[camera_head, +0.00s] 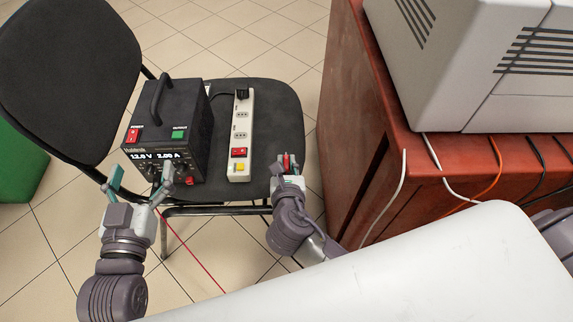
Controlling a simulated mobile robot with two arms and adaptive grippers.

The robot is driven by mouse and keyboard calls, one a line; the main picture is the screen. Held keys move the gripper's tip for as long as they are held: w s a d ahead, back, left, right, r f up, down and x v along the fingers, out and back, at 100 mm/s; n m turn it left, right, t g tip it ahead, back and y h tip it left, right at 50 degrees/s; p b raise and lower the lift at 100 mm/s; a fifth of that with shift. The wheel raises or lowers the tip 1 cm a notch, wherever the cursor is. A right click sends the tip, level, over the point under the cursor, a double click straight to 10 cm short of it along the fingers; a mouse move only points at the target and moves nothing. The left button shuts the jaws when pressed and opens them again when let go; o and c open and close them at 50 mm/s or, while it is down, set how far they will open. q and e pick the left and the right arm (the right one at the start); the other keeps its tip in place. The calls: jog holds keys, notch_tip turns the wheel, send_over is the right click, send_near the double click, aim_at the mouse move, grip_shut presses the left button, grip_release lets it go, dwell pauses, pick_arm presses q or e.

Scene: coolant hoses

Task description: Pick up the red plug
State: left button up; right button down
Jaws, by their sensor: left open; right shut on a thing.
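My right gripper (287,160) is shut on a small red piece, which looks like the red plug (286,163); its fingers hide most of it. This gripper is at the right front edge of the chair seat, right of the power strip. My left gripper (141,179) is open in front of the black power supply (181,130), with its fingers spread and nothing seen between them. A red connector (189,181) shows low on the power supply's front, close to the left gripper's right finger. A thin red lead (190,253) hangs down toward the floor.
The power supply and a white power strip (238,140) stand on the black chair seat (276,103). A reddish wooden desk (352,100) on the right carries a grey machine (470,60), with several cables over its edge. A green bin (18,165) is at the left.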

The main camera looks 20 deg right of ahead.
jog(key=s+r, duration=0.1)
jog(key=s+d+r+p, duration=0.1)
jog(key=shift+s+d+r, duration=0.1)
jog(key=shift+s+d, duration=0.1)
jog(key=shift+s, duration=0.1)
jog(key=s, duration=0.1)
jog(key=s+d+r+p, duration=0.1)
jog(key=shift+s+d+r+p, duration=0.15)
jog(key=shift+s+r+p, duration=0.15)
pick_arm(q)
jog(key=s+a+f+g+y+p, duration=0.2)
jog(key=s+a+f+g, duration=0.4)
jog(key=s+f+g, duration=0.7)
jog(key=s+f+y, duration=0.1)
jog(key=s, duration=0.2)
jog(key=shift+a+f+n+g+y, duration=0.2)
jog(key=shift+n+g+y, duration=0.1)
jog(key=shift+n+y, duration=0.1)
pick_arm(e)
jog(key=s+d+r, duration=0.2)
jog(key=s+r, duration=0.1)
jog(key=s, duration=0.2)
jog(key=shift+d+r, duration=0.15)
jog(key=shift+d, duration=0.25)
pick_arm(q)
jog(key=shift+r, duration=0.1)
